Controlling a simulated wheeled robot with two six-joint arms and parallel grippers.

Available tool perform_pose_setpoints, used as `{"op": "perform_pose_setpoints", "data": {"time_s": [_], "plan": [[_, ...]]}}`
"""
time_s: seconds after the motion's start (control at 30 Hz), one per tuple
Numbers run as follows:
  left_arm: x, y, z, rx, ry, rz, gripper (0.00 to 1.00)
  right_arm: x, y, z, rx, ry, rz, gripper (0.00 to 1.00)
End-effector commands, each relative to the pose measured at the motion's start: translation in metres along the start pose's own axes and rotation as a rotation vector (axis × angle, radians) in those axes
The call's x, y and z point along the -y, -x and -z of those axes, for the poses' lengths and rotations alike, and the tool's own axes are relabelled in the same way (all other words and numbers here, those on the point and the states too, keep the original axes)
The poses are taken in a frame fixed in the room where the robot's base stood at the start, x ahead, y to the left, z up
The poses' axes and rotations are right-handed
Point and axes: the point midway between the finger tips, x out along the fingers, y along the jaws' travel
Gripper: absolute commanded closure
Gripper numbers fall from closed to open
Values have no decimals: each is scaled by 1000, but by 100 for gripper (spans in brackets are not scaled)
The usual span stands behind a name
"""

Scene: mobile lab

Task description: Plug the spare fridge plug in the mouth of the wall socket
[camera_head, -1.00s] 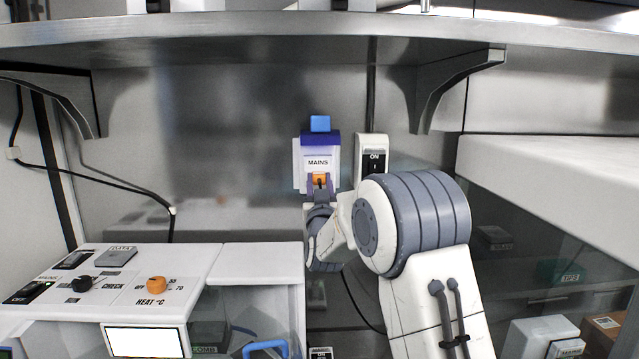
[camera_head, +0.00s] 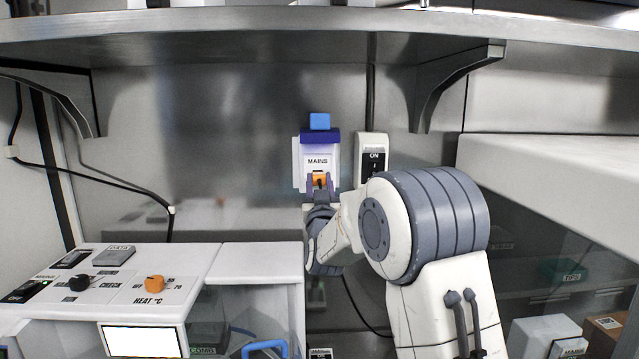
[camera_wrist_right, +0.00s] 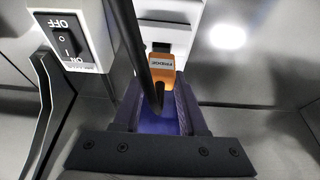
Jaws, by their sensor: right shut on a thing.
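The wall socket (camera_head: 318,150) is a white box marked MAINS with a dark blue band and a lighter blue block on top, fixed to the back wall. It also shows in the right wrist view (camera_wrist_right: 164,36), with a dark opening. My right gripper (camera_head: 319,185) is at the socket's lower front and is shut on the orange plug (camera_head: 319,179). In the wrist view the orange plug (camera_wrist_right: 161,64), with dark lettering, sits between the fingers (camera_wrist_right: 160,95), close against the socket's lower face. How deep it sits is hidden. A black cable (camera_wrist_right: 135,50) crosses in front.
A white switch box (camera_head: 373,148) marked ON stands just right of the socket. A metal shelf (camera_head: 250,30) with brackets (camera_head: 455,85) runs above. A white control panel with knobs (camera_head: 155,284) fills the lower left. A white slab (camera_head: 560,185) juts in at right.

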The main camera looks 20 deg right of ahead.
Motion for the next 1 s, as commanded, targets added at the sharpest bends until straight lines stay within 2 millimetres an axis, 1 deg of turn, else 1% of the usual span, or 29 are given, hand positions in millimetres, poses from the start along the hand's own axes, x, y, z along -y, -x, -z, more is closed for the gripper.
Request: {"op": "perform_pose_setpoints", "data": {"time_s": [0.4,1.0], "plan": [[1,-9,0,0,0,0,100,0,0,-1,-1,0,0,100],[1,-10,0,0,0,0,100,0,0,0,-1,0,0,100]]}}
